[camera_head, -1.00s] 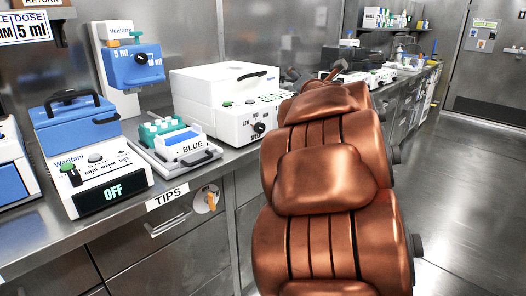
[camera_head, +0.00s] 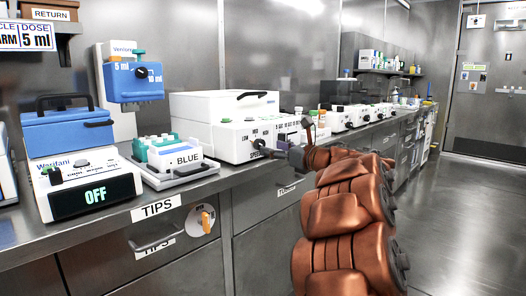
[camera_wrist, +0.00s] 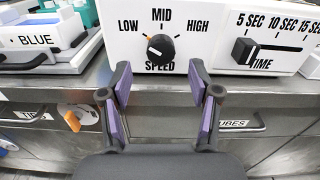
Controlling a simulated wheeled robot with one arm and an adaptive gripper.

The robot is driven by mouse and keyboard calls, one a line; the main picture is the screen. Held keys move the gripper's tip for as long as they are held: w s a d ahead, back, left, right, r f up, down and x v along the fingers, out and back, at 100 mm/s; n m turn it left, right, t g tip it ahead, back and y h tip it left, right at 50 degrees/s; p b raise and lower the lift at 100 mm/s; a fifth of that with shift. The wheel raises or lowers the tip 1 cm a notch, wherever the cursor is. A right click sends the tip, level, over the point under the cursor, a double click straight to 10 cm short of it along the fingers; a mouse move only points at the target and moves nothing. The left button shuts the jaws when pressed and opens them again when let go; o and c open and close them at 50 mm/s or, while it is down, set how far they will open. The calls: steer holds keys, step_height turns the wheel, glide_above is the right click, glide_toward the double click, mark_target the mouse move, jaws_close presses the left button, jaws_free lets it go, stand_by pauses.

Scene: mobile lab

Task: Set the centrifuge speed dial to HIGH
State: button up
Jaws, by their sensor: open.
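The centrifuge (camera_head: 224,105) is a white box with a lid and black handle on the counter. Its black round speed dial (camera_wrist: 160,48) sits on the front panel between LOW, MID and HIGH marks, with SPEED below. A light mark on the knob is on its left side, toward LOW. The dial also shows small in the head view (camera_head: 259,144). My gripper (camera_wrist: 160,80) is open, its two purple-padded fingers apart in front of and just below the dial, with nothing between them. In the head view my gripper (camera_head: 287,147) is small and partly hidden by my arm.
A black TIME slider (camera_wrist: 243,50) is on the panel to the right. A white BLUE-labelled tray unit (camera_head: 172,165) stands left of the centrifuge, and a device reading OFF (camera_head: 95,196) farther left. Drawers with handles (camera_wrist: 230,124) lie below the counter edge.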

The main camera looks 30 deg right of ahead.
mark_target(262, 145)
steer(key=shift+b+x, duration=0.45)
steer(key=shift+x, duration=1.95)
steer(key=c, duration=1.2)
